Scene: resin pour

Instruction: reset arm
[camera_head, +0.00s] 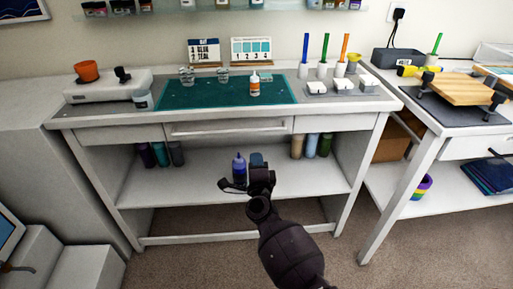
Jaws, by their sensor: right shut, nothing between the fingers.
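My right arm rises from the bottom of the head view. Its black gripper (232,186) is in front of the white workbench, level with the lower shelf (205,185). The gripper is shut and empty. A small dark blue bottle with a pointed cap (239,166) shows right behind the gripper, which hides its lower part; I cannot tell whether they touch. My left gripper is not in view.
The bench top carries a green mat (205,92), a white bottle with an orange label (255,86), clear cups (187,76) and an orange cup (87,71). Several dark bottles (160,154) stand on the shelf. A side table (440,128) stands right; the carpet (190,262) is clear.

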